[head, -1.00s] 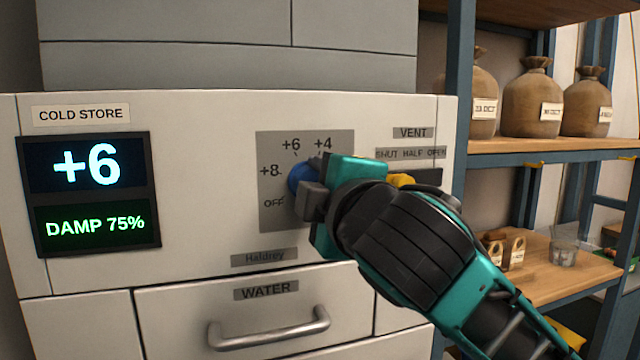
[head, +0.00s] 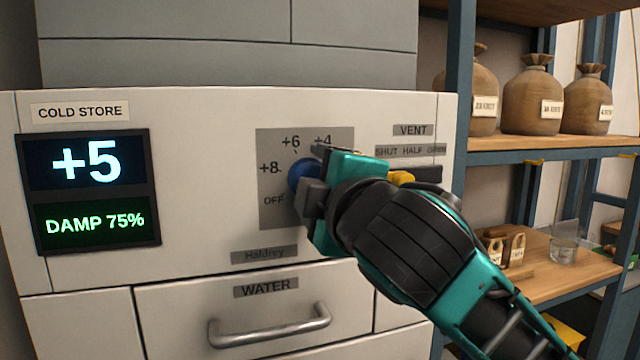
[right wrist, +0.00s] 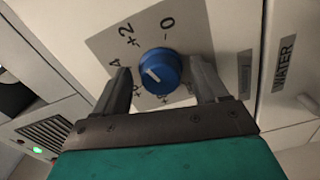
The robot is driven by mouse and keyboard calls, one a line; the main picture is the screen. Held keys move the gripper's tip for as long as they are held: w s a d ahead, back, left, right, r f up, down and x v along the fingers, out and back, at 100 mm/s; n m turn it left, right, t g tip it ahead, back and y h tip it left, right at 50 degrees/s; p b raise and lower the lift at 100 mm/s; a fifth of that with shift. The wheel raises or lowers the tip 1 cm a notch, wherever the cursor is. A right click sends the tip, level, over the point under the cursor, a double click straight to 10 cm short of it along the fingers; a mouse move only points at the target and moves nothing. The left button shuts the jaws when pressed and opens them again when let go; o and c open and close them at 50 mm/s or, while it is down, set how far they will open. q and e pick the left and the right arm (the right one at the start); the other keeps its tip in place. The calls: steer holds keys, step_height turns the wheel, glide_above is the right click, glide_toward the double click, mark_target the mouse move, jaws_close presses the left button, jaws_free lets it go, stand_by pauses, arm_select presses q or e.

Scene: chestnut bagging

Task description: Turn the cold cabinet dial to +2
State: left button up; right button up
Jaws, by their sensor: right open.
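The blue dial (head: 299,174) sits on a grey scale plate (head: 275,210) on the pale cold cabinet, mostly hidden by my right gripper in the head view. In the right wrist view the dial (right wrist: 160,69) stands between the two fingers of my right gripper (right wrist: 162,85), with a gap on each side. The gripper is open around it. The dial's white mark points to the left, toward the +4 side of the scale. The +2 mark (right wrist: 125,35) shows above it. The display (head: 88,163) reads +5. My left gripper is out of view.
A vent slider (head: 428,174) lies behind my right arm. A water drawer handle (head: 268,327) juts out below. Shelves at the right hold sacks (head: 533,100), small bags and a glass container (head: 564,245).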

steer(key=b+v, duration=0.4)
steer(key=v, duration=0.9)
steer(key=shift+b, duration=0.4)
steer(key=shift+w, duration=0.1)
